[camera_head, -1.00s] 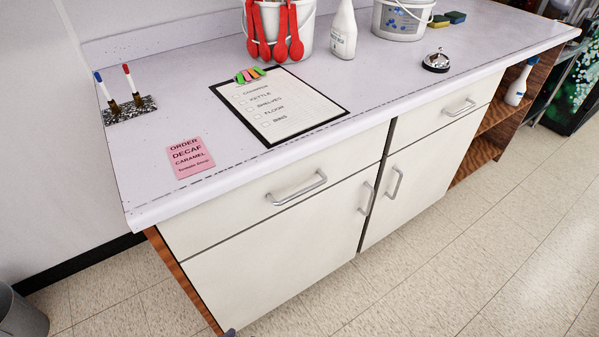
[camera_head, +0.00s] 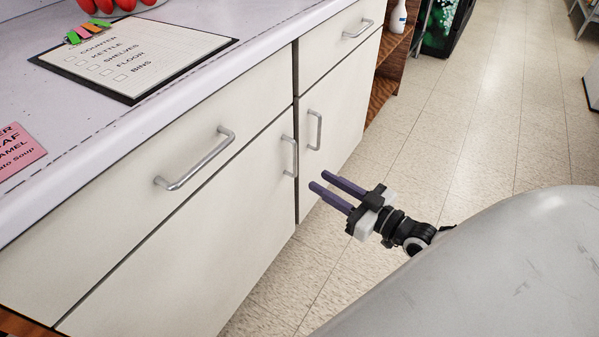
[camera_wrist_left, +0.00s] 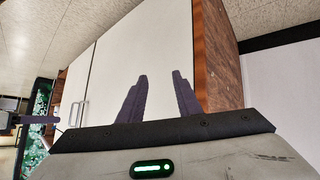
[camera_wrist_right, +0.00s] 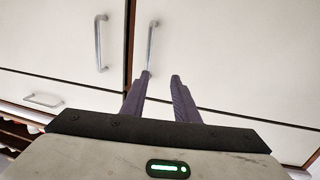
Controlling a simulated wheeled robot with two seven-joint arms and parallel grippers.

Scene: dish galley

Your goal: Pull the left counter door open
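The left counter door (camera_head: 215,235) is a white panel and sits shut. Its upright metal bar handle (camera_head: 290,156) is near its right edge; it also shows in the right wrist view (camera_wrist_right: 151,45). My right gripper (camera_head: 318,180) is open and empty, its fingers pointing at the doors, a little short of the handles. In the right wrist view, the left door's handle lies just beyond the fingertips (camera_wrist_right: 160,77), nearer one finger; I cannot tell the remaining gap. My left gripper (camera_wrist_left: 161,75) is open and empty, facing the counter's brown-sided end, outside the head view.
The right door's handle (camera_head: 315,130) stands close beside the left one. A drawer handle (camera_head: 195,160) juts out above the left door. A clipboard (camera_head: 135,58) and a pink note (camera_head: 18,152) lie on the counter. The floor (camera_head: 470,130) at right is clear.

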